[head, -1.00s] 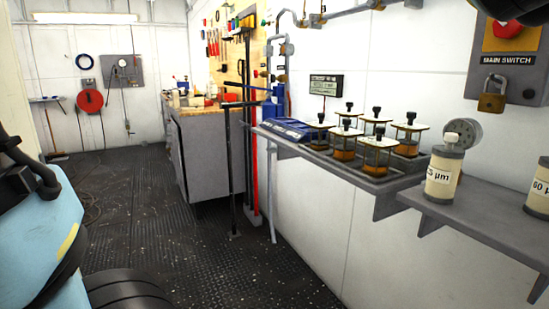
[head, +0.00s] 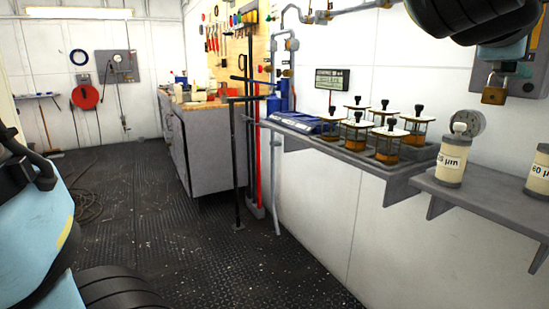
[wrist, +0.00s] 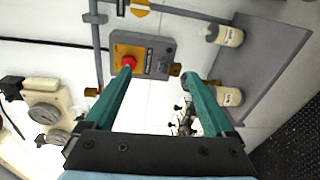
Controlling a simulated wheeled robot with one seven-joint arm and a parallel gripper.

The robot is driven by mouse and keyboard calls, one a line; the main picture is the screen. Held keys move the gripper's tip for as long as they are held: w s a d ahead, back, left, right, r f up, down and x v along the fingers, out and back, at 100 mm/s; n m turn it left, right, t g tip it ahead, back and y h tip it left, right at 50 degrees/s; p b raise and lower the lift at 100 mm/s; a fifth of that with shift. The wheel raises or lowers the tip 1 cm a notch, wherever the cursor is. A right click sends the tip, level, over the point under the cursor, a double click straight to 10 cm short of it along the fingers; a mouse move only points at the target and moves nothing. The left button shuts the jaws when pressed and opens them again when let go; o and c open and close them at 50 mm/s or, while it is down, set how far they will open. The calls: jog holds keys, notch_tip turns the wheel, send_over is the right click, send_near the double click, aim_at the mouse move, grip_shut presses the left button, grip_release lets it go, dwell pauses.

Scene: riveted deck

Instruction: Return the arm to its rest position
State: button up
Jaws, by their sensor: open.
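My gripper (wrist: 160,92) shows in the wrist view with its two green fingers spread apart and nothing between them. The wrist view is turned on its side. Beyond the fingers are the wall and a grey switch box (wrist: 155,57) with a red knob on a yellow plate. In the head view, dark and light-blue parts of my arm hang at the top right and cover most of that switch box. My gripper's fingers cannot be made out in the head view.
A padlock (head: 494,95) hangs below the switch box. Shelves on the right wall hold several jars in a tray (head: 357,160), a labelled white bottle (head: 453,160) and a second bottle (head: 540,178). A workbench (head: 205,150) stands farther back. The dark floor (head: 150,210) at left centre is mostly clear.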

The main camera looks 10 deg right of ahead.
jog(key=w+a+f+m+t+y, duration=0.1)
jog(key=w+a+f+y, duration=0.2)
jog(key=w+a+f, duration=0.35)
jog(key=w+a+f+m+y, duration=0.1)
jog(key=w+a+f+y, duration=0.2)
jog(key=w+f, duration=0.55)
jog(key=w+a+f+m+y, duration=0.1)
jog(key=w+a+f+y, duration=0.1)
jog(key=w+a+f, duration=0.35)
jog(key=w+a+f+m+y, duration=0.1)
jog(key=w+a+f+y, duration=0.1)
jog(key=w+a+f, duration=0.35)
jog(key=s+a+f+m+g+y, duration=0.15)
jog(key=a+f, duration=0.25)
jog(key=a, duration=0.5)
jog(key=s+a+f+g+y, duration=0.2)
jog(key=s+a+f, duration=0.1)
jog(key=a, duration=0.5)
jog(key=s+a+f+m+g+y, duration=0.15)
jog(key=a+f, duration=0.25)
jog(key=a, duration=0.5)
notch_tip(320, 180, up, 16)
jog(key=p, duration=1.6)
jog(key=shift+s+d+f+g, duration=0.15)
jog(key=shift+s+f+g, duration=0.05)
jog(key=shift+s+g, duration=0.1)
